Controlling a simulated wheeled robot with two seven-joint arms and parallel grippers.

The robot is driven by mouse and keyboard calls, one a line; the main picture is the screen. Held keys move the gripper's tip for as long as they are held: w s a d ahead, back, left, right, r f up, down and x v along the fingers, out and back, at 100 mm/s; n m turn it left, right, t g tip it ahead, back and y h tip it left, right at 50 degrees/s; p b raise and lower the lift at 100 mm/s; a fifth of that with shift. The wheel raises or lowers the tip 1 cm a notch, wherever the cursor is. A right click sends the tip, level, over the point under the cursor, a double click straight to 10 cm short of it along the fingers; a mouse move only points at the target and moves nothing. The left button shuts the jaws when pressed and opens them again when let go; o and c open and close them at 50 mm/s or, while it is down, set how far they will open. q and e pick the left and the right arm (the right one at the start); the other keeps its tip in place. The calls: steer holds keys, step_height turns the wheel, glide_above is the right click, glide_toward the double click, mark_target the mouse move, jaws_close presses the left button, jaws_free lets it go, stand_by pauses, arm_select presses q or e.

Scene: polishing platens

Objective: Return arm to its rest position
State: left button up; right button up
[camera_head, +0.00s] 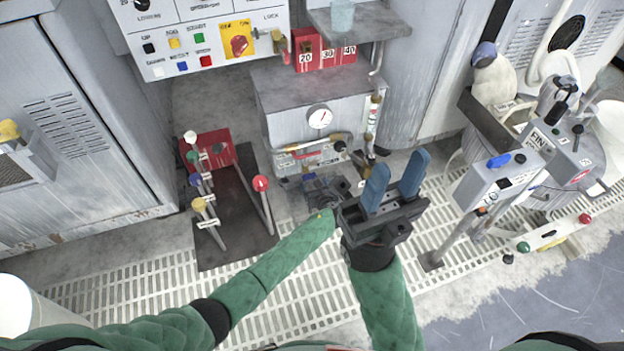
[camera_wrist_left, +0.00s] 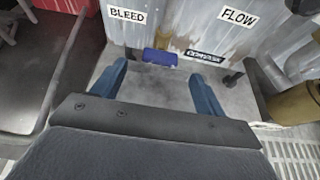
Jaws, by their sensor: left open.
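My left arm (camera_head: 280,260), in a green sleeve, reaches in from the lower left. My left gripper (camera_head: 326,186) is small and dark in the head view, low in front of the grey gauge cabinet (camera_head: 315,100). In the left wrist view its two blue fingers (camera_wrist_left: 160,74) are spread, with grey floor between them and nothing held. A blue handle (camera_wrist_left: 159,57) on the panel labelled BLEED and FLOW shows just beyond the fingertips; I cannot tell if they touch anything. My right gripper (camera_head: 398,165) is raised nearer the head camera, its blue fingers apart and empty.
Left of the left gripper is a dark base (camera_head: 235,225) with several coloured-knob levers and a red bracket (camera_head: 210,150). Brass fittings (camera_wrist_left: 295,103) stand close on the right. A grey control box (camera_head: 500,180) on a post is further right. Floor grating (camera_head: 130,285) is open in front.

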arm_select(q)
steer(key=shift+s+d+r, duration=0.1)
steer(key=shift+s+r, duration=0.05)
steer(key=shift+s, duration=0.2)
stand_by(0.3)
